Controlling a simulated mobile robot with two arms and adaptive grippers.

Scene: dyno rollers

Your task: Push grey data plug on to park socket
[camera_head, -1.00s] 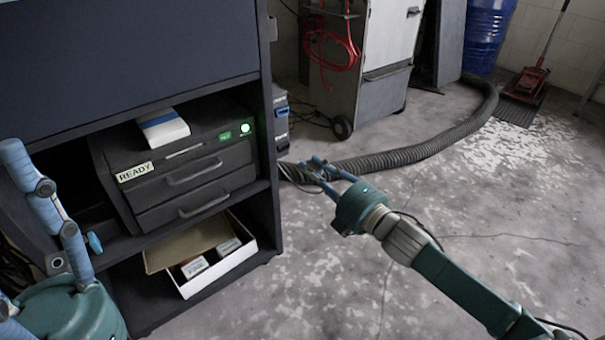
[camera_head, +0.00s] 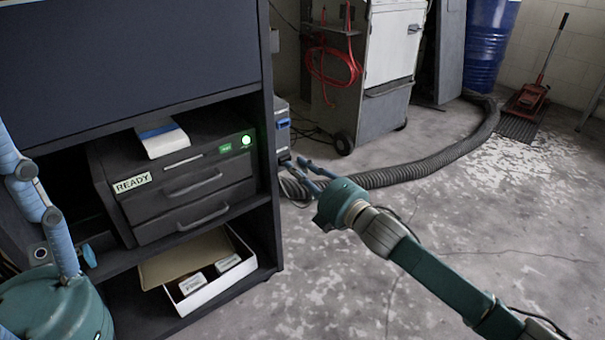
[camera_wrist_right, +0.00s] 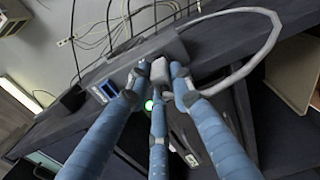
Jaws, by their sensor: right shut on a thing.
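My right gripper (camera_head: 292,166) reaches the side of the dark cabinet, low by a grey box (camera_head: 281,128) with a blue port. In the right wrist view its three blue fingers (camera_wrist_right: 160,90) are closed around a light grey plug (camera_wrist_right: 178,70). A grey cable loops from the plug to the right. The plug is at the face of the box, right of the blue port (camera_wrist_right: 108,90); the fingers hide its front, so I cannot tell how far in it sits.
The cabinet (camera_head: 262,190) holds a drawer unit (camera_head: 150,190) marked READY with a lit green light, and an open carton (camera_head: 215,285) below. A thick black hose (camera_head: 430,165) lies on the floor behind my right gripper.

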